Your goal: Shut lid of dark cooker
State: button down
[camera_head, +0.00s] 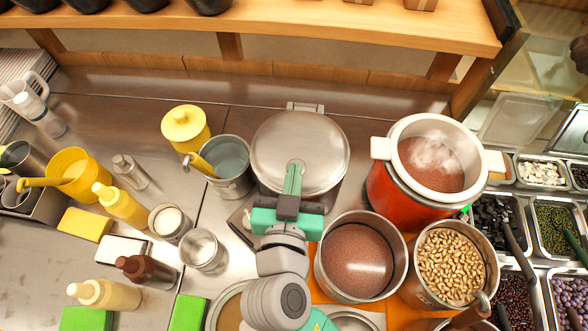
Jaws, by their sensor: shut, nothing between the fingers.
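The dark cooker (334,193) stands at the middle of the steel counter, mostly hidden under its round grey lid (318,142). The lid is over the cooker's top, with its hinge (305,107) at the back. Whether it is fully down cannot be told from this angle. My gripper (294,166) is shut and empty, with its green fingers over the middle of the lid. Whether the fingertips touch the lid is unclear. The gripper and wrist hide the cooker's front.
An open red cooker (383,192) with a white rim stands at right, steaming. Close in front are a pot of brown paste (320,262) and a pot of beans (488,262). A metal pitcher (236,185) stands close left. A wooden shelf (290,28) overhangs the back.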

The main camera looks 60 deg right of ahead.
jog(key=shift+a+f+b, duration=0.1)
jog(key=shift+f+b, duration=0.25)
jog(key=shift+f, duration=0.7)
jog(key=shift+a, duration=0.1)
jog(key=r+v, duration=0.1)
jog(key=v, duration=0.6)
jog(key=shift+s+a+r, duration=0.15)
jog(key=shift+a+r, duration=0.05)
jog(key=shift+r, duration=0.2)
